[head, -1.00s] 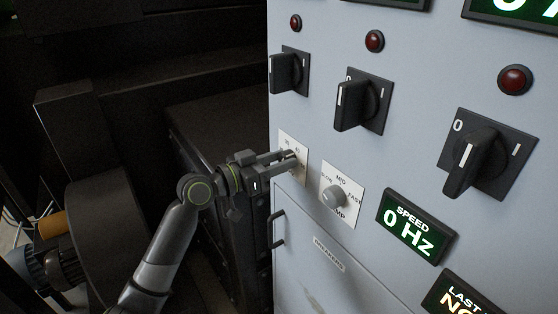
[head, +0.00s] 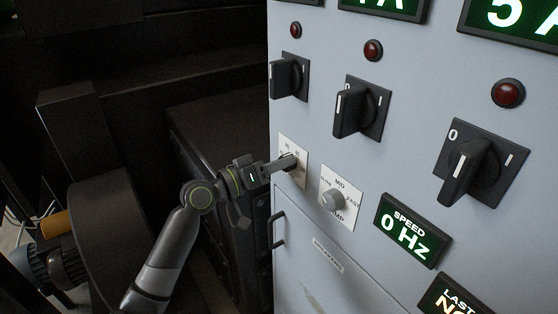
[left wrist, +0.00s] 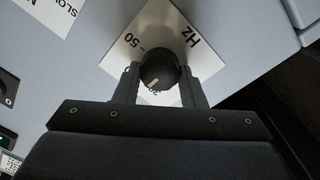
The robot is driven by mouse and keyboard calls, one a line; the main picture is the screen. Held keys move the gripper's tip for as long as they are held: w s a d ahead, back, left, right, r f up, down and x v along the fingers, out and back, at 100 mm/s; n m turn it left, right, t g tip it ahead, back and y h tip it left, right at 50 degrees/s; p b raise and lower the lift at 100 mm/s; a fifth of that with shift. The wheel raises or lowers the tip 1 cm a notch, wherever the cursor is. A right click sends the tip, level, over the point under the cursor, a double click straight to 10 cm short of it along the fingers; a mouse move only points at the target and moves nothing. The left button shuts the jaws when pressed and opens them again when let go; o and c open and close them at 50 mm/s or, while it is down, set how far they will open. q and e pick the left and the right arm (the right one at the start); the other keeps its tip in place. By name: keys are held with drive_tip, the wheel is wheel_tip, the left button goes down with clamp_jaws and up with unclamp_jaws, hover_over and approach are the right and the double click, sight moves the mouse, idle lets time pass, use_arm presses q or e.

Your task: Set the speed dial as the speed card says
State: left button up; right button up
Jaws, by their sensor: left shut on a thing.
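The speed dial is a small dark knob (left wrist: 160,72) with a white pointer mark, on a white plate (left wrist: 208,58) marked "HZ" and "50". In the head view the plate (head: 301,172) is at the left edge of the grey panel, and my gripper hides most of the knob. My left gripper (head: 288,162) is shut on the knob; in the left wrist view its fingers (left wrist: 160,85) stand on either side of it. The speed display (head: 407,231) reads 0 Hz. The speed card is not seen. My right gripper is not in view.
A second plate (head: 341,197) right of the dial carries a grey knob with SLOW, MID and FAST. Several black rotary switches (head: 480,165) with red lamps (head: 508,93) stick out above. A black door handle (head: 276,230) is below. Dark machinery stands at the left.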

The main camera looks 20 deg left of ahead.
use_arm(q)
drive_tip(key=n+p, duration=0.2)
drive_tip(key=n, duration=0.3)
drive_tip(key=shift+n, duration=0.4)
drive_tip(key=shift+f+t+p, duration=0.1)
drive_tip(key=shift+t+p, duration=0.2)
drive_tip(key=o, duration=1)
drive_tip(key=shift+a, duration=0.1)
drive_tip(key=r+b+v, duration=0.1)
drive_tip(key=b+v, duration=0.6)
drive_tip(key=v, duration=1)
drive_tip(key=shift+f, duration=0.4)
